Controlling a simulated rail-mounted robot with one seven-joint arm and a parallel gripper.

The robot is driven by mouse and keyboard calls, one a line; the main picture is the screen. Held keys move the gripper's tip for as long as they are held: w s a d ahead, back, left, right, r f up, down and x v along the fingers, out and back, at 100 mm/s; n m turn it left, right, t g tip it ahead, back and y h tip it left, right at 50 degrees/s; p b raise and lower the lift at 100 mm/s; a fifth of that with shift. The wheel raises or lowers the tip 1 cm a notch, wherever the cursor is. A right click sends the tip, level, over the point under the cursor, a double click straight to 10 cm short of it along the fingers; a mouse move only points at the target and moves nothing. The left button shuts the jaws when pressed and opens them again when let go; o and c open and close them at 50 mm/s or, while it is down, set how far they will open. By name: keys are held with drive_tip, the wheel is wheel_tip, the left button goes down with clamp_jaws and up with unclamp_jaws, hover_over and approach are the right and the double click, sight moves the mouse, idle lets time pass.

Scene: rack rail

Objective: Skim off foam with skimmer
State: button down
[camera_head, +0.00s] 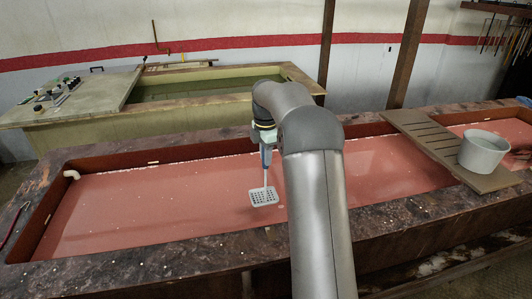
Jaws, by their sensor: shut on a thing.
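My gripper (265,138) is shut on the handle of a skimmer and points down over the long vat. The skimmer (263,196) has a pale, square, perforated head, which shows at or just above the red liquid; I cannot tell whether it touches. The red liquid (150,210) fills the vat (130,253). Small pale specks dot the surface, and a thin pale line of foam (180,161) runs along the far wall. My arm hides part of the liquid to the right of the skimmer.
A slatted board (415,130) bridges the vat at the right, with a grey bucket (483,151) on it. A second vat (200,86) with greenish liquid stands behind. Wooden posts (408,52) rise behind the vat. A white pipe elbow (71,175) sits at the left end.

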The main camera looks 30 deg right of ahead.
sight(266, 168)
wheel_tip(266, 168, down, 8)
drive_tip(key=b, duration=0.4)
drive_tip(key=shift+d, duration=0.1)
drive_tip(key=w+d+p, duration=0.2)
drive_tip(key=d+p, duration=0.7)
drive_tip(key=d, duration=0.4)
drive_tip(key=shift+d, duration=0.35)
idle(0.6)
drive_tip(key=s+d+b, duration=0.2)
drive_tip(key=s+d, duration=0.9)
drive_tip(key=s, duration=0.1)
drive_tip(key=shift+s+d, duration=0.2)
drive_tip(key=shift+s, duration=0.1)
idle(0.6)
